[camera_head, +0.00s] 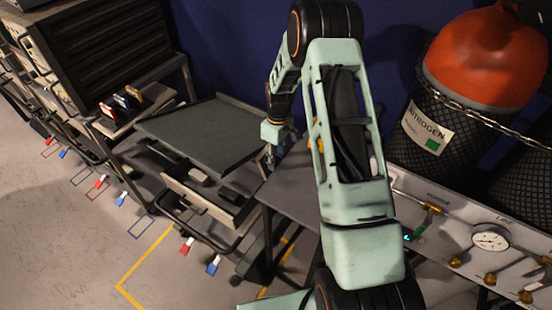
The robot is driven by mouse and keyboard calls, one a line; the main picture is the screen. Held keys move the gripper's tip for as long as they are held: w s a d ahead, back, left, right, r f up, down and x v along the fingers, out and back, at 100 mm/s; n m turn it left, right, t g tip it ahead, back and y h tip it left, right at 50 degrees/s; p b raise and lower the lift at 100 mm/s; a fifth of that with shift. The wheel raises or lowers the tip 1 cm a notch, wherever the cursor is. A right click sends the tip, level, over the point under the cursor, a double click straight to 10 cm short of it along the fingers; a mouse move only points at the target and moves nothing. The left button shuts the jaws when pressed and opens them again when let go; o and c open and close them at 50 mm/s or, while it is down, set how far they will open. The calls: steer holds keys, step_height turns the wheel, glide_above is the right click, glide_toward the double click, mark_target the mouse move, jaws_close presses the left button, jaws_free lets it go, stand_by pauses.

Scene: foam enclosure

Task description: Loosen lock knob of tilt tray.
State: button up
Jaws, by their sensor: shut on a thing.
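The tilt tray (195,132) is a flat dark grey panel with a low rim, left of centre, sloping a little. My gripper (271,153) is at the tray's right edge, pointing down, partly in shadow and small in view. It is shut on a small part there, taken to be the lock knob. The knob itself is hidden by the fingers and cannot be made out. My arm comes down from the upper middle to this spot.
A dark tool cabinet (100,45) stands at the upper left. A grey bench (292,190) is close right of the gripper. A gauge panel (465,235) and a red-topped nitrogen tank (487,60) stand at the right. Open floor (65,250) lies at the lower left.

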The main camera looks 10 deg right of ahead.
steer(key=shift+a+f+b, duration=0.1)
steer(key=shift+b, duration=0.5)
steer(key=t+h+b, duration=0.1)
steer(key=b, duration=0.1)
steer(key=t+h+b, duration=0.1)
steer(key=b, duration=0.1)
steer(key=shift+s+a+f+t+h+b, duration=0.2)
steer(key=shift+t+h+b, duration=0.1)
steer(key=shift+b, duration=0.1)
steer(key=b, duration=0.3)
steer(key=t+h+b, duration=0.1)
steer(key=b, duration=0.1)
steer(key=t+h+b, duration=0.1)
steer(key=b, duration=0.2)
steer(key=shift+s+a+f+b, duration=0.2)
steer(key=shift+a+b, duration=0.05)
steer(key=shift+b, duration=0.1)
steer(key=t+h+b, duration=0.2)
steer(key=b, duration=0.5)
steer(key=shift+s+f+t+h, duration=0.1)
steer(key=shift+t+h, duration=0.3)
steer(key=t+h+b, duration=0.1)
steer(key=b, duration=0.1)
steer(key=shift+s+b, duration=0.1)
steer(key=shift+b, duration=0.85)
steer(key=o, duration=1.2)
steer(key=shift+c, duration=0.2)
